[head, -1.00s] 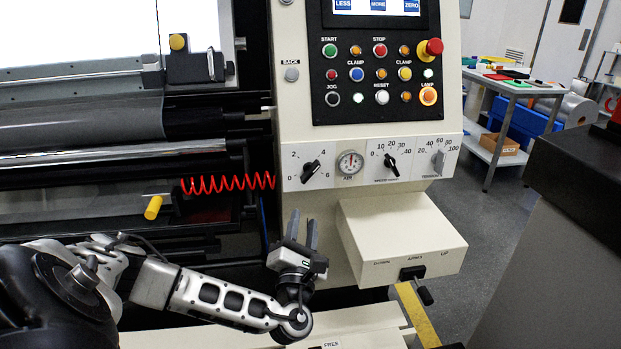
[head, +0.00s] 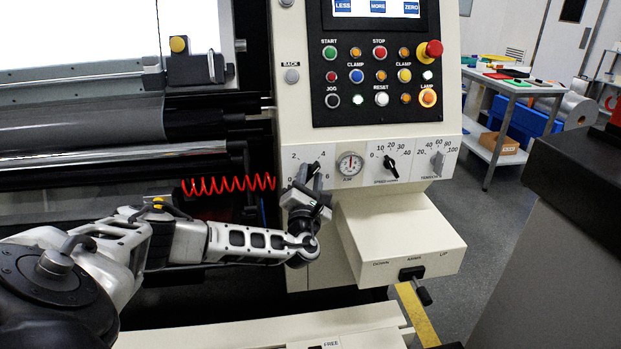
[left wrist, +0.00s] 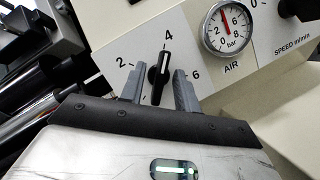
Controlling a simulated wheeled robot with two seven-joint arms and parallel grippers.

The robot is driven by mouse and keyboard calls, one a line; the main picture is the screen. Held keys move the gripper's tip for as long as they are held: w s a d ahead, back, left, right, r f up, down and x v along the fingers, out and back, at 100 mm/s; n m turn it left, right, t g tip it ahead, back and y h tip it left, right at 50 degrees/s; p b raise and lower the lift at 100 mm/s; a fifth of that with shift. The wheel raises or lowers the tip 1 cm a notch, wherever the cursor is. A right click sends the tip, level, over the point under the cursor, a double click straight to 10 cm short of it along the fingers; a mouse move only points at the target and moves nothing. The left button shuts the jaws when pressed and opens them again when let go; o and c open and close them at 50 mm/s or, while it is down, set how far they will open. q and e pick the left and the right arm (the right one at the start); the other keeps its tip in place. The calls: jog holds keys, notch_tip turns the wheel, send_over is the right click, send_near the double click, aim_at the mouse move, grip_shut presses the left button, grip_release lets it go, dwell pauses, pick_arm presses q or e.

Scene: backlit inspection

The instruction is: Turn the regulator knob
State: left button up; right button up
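The black regulator knob (left wrist: 159,75) sits on a pale panel with a scale showing 2, 4 and 6, to the left of the AIR gauge (left wrist: 228,28). Its white line points close to the 4. My left gripper (head: 308,176) is in front of this dial and largely hides the knob in the head view. In the left wrist view the left gripper (left wrist: 159,88) is open, one finger on each side of the knob, with gaps visible. Whether the fingertips reach the knob's depth is hard to tell. My right gripper is not in view.
The speed knob (head: 391,167) and tension knob (head: 438,161) are to the right on the same strip. Above is a button panel (head: 375,75). A cream box (head: 400,235) juts out below. A red coiled hose (head: 228,184) hangs at left.

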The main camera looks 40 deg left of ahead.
pick_arm(q)
grip_shut()
